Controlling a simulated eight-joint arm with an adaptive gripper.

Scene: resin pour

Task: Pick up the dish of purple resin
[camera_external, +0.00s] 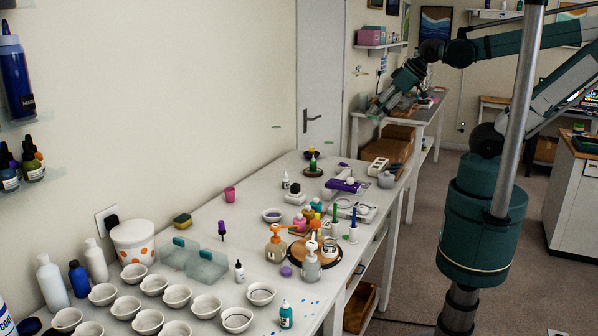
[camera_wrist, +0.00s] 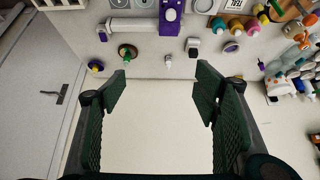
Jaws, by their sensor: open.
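A small white dish with purple contents (camera_external: 272,215) stands on the white worktable, left of the cluster of bottles. It also shows in the wrist view (camera_wrist: 231,47) at the upper right, beyond my fingertips. My gripper (camera_wrist: 161,84) is open and empty, its two green fingers spread wide over bare white surface. Nothing hides the dish in either view.
Several white bowls (camera_external: 178,295) fill the near end. Bare table lies left of the dish.

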